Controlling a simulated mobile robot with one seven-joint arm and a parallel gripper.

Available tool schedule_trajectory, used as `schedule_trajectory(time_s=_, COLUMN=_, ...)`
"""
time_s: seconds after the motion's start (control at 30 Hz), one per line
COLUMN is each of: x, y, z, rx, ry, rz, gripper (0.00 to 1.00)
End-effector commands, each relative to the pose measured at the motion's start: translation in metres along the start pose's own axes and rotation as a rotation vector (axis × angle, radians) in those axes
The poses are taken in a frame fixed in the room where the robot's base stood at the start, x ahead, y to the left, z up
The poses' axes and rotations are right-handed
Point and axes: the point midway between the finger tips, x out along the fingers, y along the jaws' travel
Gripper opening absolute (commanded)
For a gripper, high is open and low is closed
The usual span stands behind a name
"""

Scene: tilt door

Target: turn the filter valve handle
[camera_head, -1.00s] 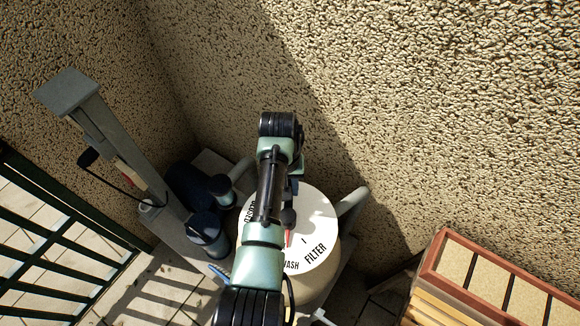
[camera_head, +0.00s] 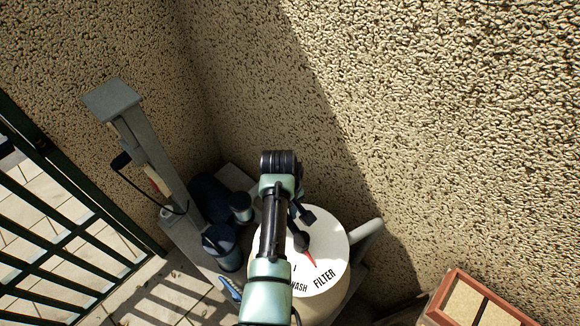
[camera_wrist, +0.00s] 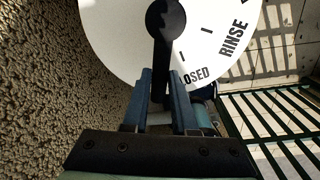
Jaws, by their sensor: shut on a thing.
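The valve is a round white dial (camera_head: 333,242) on top of a pale filter tank (camera_head: 325,305). FILTER and part of WASH are readable in the head view; RINSE and part of CLOSED show in the wrist view. The black valve handle (camera_wrist: 166,20) has a round hub, and its red pointer tip (camera_head: 310,258) points lower right, toward FILTER. In the wrist view my gripper (camera_wrist: 161,76) has its blue fingers on either side of the handle's arm, shut on it. In the head view my arm covers the dial's left part and most of the gripper.
Rough stucco walls (camera_head: 440,130) stand close behind and at the right. A grey post (camera_head: 140,135) and dark pump parts (camera_head: 215,200) are left of the tank. A green railing (camera_head: 60,200) is at the far left. A brick-edged box (camera_head: 480,300) is lower right.

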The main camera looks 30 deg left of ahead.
Motion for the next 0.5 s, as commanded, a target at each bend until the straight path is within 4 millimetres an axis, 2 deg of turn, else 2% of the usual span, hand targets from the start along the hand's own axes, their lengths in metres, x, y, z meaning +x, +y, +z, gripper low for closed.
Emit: schedule_trajectory(time_s=0.5, x=-0.0019, y=-0.0015, z=-0.002, rx=-0.038, ry=0.008, rz=0.003, gripper=0.0)
